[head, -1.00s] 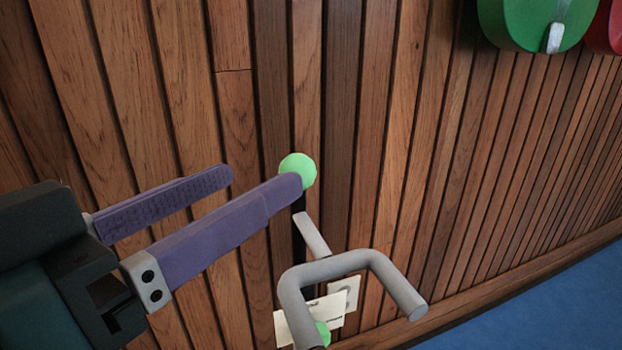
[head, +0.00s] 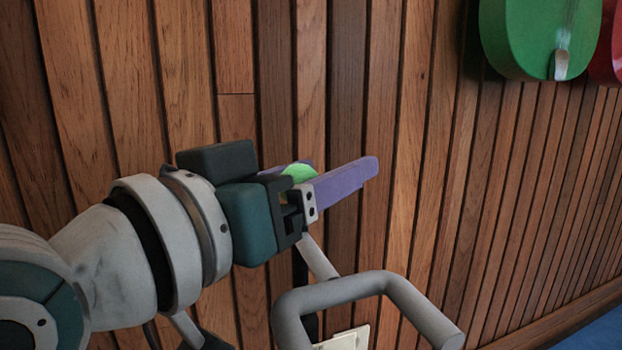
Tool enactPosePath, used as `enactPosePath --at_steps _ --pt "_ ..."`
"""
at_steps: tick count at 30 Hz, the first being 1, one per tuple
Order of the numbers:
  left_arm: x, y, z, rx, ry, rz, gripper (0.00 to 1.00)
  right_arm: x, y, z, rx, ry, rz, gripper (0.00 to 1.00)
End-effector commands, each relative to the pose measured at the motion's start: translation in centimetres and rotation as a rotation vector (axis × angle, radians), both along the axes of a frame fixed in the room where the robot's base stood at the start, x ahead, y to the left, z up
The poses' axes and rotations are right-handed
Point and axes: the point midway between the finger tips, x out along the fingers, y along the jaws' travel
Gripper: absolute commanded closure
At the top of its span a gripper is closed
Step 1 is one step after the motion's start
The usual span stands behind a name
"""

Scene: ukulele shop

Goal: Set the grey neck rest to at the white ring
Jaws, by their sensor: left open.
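The grey neck rest (head: 345,289) is a forked tube on a short grey stem (head: 319,260), low in the middle of the head view by the slatted wall; its lower part is cut off by the frame. A light green ball (head: 299,171) sits above the stem. My left gripper (head: 335,173) is open, its purple fingers extending to the right. The ball shows between the fingers, partly hidden by them; I cannot tell whether they touch it. The fingers are above the grey fork and apart from it. No white ring is visible. My right gripper is out of view.
The brown slatted wood wall (head: 450,170) fills the background. A green ukulele body (head: 535,40) and a red one (head: 606,45) hang at upper right. Pale cards (head: 350,339) show under the fork. Blue floor (head: 590,335) is at lower right.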

Motion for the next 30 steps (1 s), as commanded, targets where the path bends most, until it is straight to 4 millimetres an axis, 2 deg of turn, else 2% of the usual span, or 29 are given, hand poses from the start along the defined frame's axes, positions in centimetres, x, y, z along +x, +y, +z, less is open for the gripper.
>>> enactPosePath --at_steps 5,23,30 --pt "-0.01 0.02 0.02 0.0 0.0 0.0 0.31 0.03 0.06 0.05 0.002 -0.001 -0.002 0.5" --pt "-0.03 0.04 0.0 0.0 0.0 0.0 0.99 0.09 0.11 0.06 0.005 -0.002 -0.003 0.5" --pt "-0.03 0.04 -0.01 -0.001 0.001 0.0 1.0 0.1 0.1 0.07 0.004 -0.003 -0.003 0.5"
